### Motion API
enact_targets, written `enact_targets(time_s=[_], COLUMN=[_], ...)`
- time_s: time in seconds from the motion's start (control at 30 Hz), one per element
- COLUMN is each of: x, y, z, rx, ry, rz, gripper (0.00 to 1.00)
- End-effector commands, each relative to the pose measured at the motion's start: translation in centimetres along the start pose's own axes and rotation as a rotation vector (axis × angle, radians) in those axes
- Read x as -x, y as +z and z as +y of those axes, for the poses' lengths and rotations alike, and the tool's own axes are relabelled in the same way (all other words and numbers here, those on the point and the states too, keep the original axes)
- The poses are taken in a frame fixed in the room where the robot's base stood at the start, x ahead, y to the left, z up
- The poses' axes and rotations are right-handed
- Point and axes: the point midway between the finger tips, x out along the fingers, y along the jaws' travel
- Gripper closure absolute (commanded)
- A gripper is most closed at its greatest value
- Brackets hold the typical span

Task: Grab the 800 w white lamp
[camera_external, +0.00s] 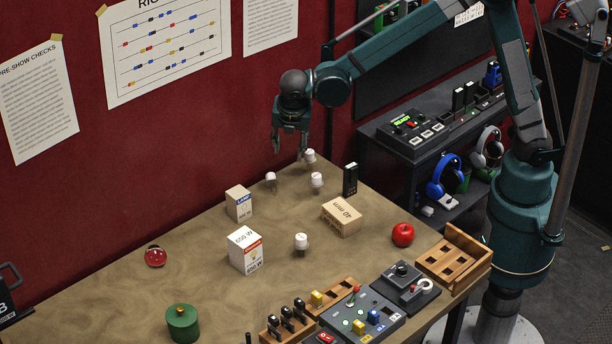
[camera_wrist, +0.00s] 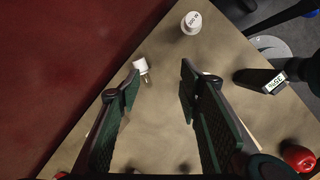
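Several small white lamps are on the table. In the external view, one (camera_external: 309,155) is at the far corner, one (camera_external: 316,180) is just in front of it, a smaller one (camera_external: 270,177) is to the left, and one (camera_external: 301,241) is nearer the middle. My gripper (camera_external: 290,153) hangs above the far corner, fingers down. In the wrist view my gripper (camera_wrist: 160,82) is open with nothing between its fingers. One lamp (camera_wrist: 191,22) lies beyond the fingertips; another (camera_wrist: 140,65) with metal pins is by the left fingertip. Their wattage print is too small to read surely.
A white 650 W box (camera_external: 246,252), a smaller lamp box (camera_external: 238,205), a tan box (camera_external: 341,217) and a black device (camera_external: 350,180) stand on the table. A red apple (camera_external: 403,234) and wooden tray (camera_external: 480,253) are right. The red wall (camera_external: 170,150) is close behind.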

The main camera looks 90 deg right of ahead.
Motion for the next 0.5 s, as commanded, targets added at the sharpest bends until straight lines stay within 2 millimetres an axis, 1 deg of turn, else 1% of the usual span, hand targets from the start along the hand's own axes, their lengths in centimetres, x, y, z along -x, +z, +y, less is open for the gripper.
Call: enact_targets(time_s=[0.03,0.2,0.5], x=[-0.2,-1.7,-4.5], y=[-0.2,-0.9,-2.4], z=[0.7,2.5,5.0], rx=[0.026,0.119,0.274], ry=[-0.008,-0.038,-0.095], rz=[-0.007,-0.032,-0.068], gripper=[0.64,0.64,0.64])
